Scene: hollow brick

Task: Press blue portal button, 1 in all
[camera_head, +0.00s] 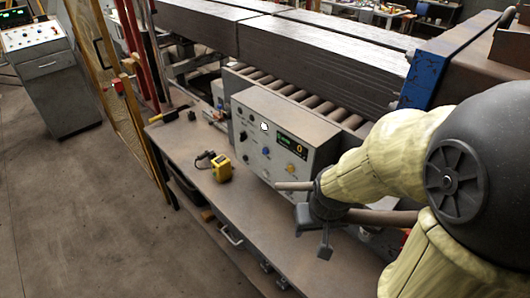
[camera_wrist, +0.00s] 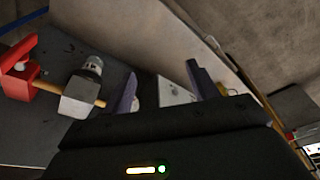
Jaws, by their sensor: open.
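A grey control box (camera_head: 285,140) stands on the workbench in the head view. My gripper (camera_head: 302,220) is in front of the box's right end, apart from the bluish button. In the wrist view my gripper (camera_wrist: 162,84) shows two spread dark fingers with nothing held between them. The wrist view does not clearly show the button panel.
A yellow device (camera_head: 221,168) lies on the workbench (camera_head: 200,140) left of the box. A roller conveyor (camera_head: 290,90) and long dark beams run behind. The wrist view shows a hammer (camera_wrist: 82,97) and a red tool (camera_wrist: 18,76).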

